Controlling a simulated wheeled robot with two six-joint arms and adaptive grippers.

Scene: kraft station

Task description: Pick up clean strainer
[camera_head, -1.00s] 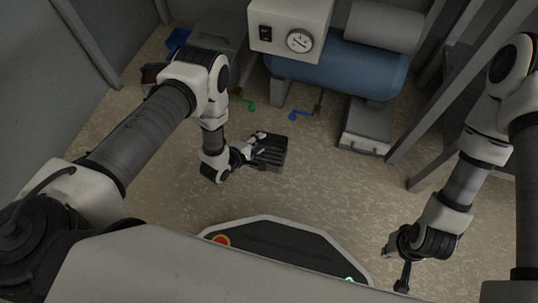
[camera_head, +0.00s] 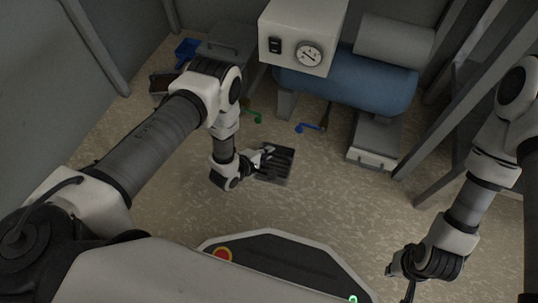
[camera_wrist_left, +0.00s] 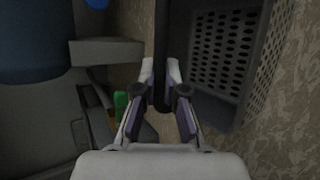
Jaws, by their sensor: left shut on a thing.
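The strainer is a dark grey basket with perforated walls. In the head view, the strainer (camera_head: 279,166) is on or just above the floor; I cannot tell which. My left gripper (camera_head: 265,157) is at its left edge. In the left wrist view, the strainer (camera_wrist_left: 224,50) fills the upper right. There my left gripper (camera_wrist_left: 161,88) is shut on the dark bar at the strainer's side. My right gripper (camera_head: 408,287) is low at the right of the head view, partly cut off, and its fingers are unclear.
A blue tank (camera_head: 345,78) with a white gauge box (camera_head: 303,37) stands behind. A blue-handled tool (camera_head: 311,127) and a green-tipped one (camera_head: 253,114) lie on the floor. A grey case (camera_head: 374,140) is right. Floor left of the gripper is clear.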

